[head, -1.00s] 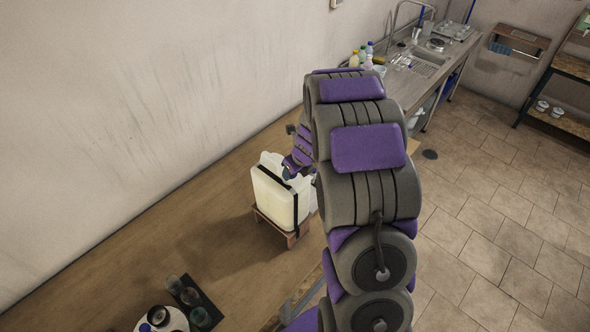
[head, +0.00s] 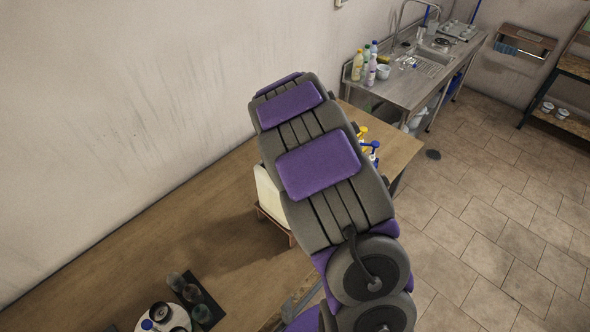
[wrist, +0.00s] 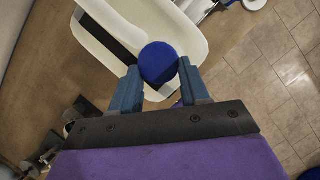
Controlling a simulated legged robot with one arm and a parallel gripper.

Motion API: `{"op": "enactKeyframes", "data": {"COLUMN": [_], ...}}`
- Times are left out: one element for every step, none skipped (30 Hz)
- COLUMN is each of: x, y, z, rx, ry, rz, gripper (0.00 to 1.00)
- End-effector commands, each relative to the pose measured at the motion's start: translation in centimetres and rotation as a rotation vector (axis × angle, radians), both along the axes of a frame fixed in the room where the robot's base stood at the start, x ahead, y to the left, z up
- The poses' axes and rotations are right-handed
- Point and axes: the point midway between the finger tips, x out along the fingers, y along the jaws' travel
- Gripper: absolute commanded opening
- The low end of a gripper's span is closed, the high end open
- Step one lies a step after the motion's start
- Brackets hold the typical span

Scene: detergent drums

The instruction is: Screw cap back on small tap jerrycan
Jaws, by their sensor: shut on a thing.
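The small white jerrycan (head: 268,195) stands on a low wooden stand (head: 290,238) on the table, and my arm hides much of it in the head view. In the wrist view the jerrycan (wrist: 190,40) lies beyond my fingertips, with a dark strip along it. My gripper (wrist: 159,76) is shut on a round blue cap (wrist: 159,62), held between its two blue fingers. The cap appears over the near end of the jerrycan. I cannot tell whether it touches the neck, which is hidden. The head view does not show my gripper.
The wooden table (head: 150,260) runs along the wall. Yellow and blue pump tops (head: 368,145) show beyond my arm. A steel sink counter (head: 410,85) with bottles stands behind.

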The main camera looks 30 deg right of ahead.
Motion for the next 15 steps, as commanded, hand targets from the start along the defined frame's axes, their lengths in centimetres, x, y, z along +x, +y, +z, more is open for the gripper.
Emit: {"op": "enactKeyframes", "data": {"x": [-0.02,-0.02,-0.01,-0.01,-0.01,-0.03,-0.05,-0.07,-0.09,-0.11,-0.13,-0.14,-0.15,-0.14,-0.15], "y": [0.09,0.08,0.09,0.08,0.07,0.06,0.05,0.04,0.04,0.04,0.03,0.03,0.02,0.01,0.01], "z": [-0.1,-0.1,-0.09,-0.09,-0.08,-0.06,-0.04,-0.01,0.01,0.05,0.06,0.08,0.11,0.15,0.2], "rx": [0.002,0.002,0.002,0.002,0.002,0.0,0.0,0.0,0.001,0.001,0.001,0.001,0.0,0.0,0.0], "ry": [0.001,0.001,0.001,0.002,0.002,0.001,0.001,0.0,0.0,-0.001,-0.001,-0.001,-0.002,-0.002,-0.002], "rz": [0.002,0.002,0.002,0.003,0.003,0.002,0.002,0.002,0.002,0.002,0.002,0.002,0.001,0.001,0.002], "gripper": [0.0,0.48,0.52,0.55,0.58,0.6,0.6,0.6,0.6,0.6,0.6,0.6,0.6,0.6,0.6]}}
